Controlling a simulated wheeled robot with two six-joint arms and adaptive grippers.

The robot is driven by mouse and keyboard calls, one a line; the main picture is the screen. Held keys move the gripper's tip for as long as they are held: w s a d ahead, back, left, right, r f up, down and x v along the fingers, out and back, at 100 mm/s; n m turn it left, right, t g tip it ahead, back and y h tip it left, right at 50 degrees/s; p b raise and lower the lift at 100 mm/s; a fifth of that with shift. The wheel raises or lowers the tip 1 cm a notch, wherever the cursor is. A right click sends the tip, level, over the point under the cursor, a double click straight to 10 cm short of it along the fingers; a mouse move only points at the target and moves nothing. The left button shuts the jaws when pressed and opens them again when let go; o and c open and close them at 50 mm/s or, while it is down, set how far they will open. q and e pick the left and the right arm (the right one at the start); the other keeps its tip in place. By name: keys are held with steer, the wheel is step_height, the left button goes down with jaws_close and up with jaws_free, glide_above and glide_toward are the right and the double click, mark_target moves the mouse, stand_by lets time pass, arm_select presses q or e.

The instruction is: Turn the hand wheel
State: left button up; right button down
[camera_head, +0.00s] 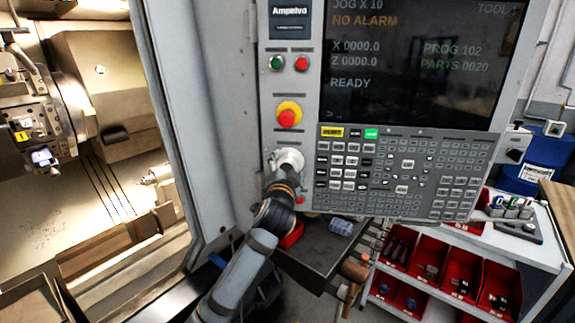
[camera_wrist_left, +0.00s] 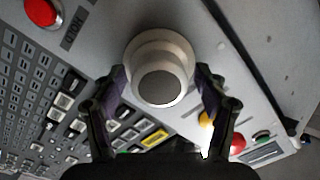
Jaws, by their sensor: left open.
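The hand wheel (camera_head: 290,157), a pale round knob, sits on the control panel below the emergency stop. In the left wrist view the hand wheel (camera_wrist_left: 160,85) shows as a whitish stepped disc with a grey centre. My left gripper (camera_head: 284,178) is at the wheel in the head view, its arm coming up from below and hiding the wheel's lower part. In the left wrist view my left gripper (camera_wrist_left: 160,74) is open, with one dark finger on each side of the wheel. Contact with the rim cannot be told. My right gripper is not in view.
The emergency stop (camera_head: 288,114) is just above the wheel, and the keypad (camera_head: 402,175) is just to its right. The screen (camera_head: 412,65) reads NO ALARM. The machine door edge (camera_head: 200,110) stands at left. A cart with red bins (camera_head: 447,270) is below right.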

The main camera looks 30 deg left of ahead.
arm_select(q)
steer(key=shift+w, duration=0.1)
steer(key=c, duration=0.9)
steer(key=shift+f+n, duration=0.1)
steer(key=shift+n, duration=0.2)
steer(key=n+b, duration=0.2)
steer(key=n, duration=0.1)
steer(key=shift+n+b, duration=0.8)
steer(key=shift+n, duration=0.8)
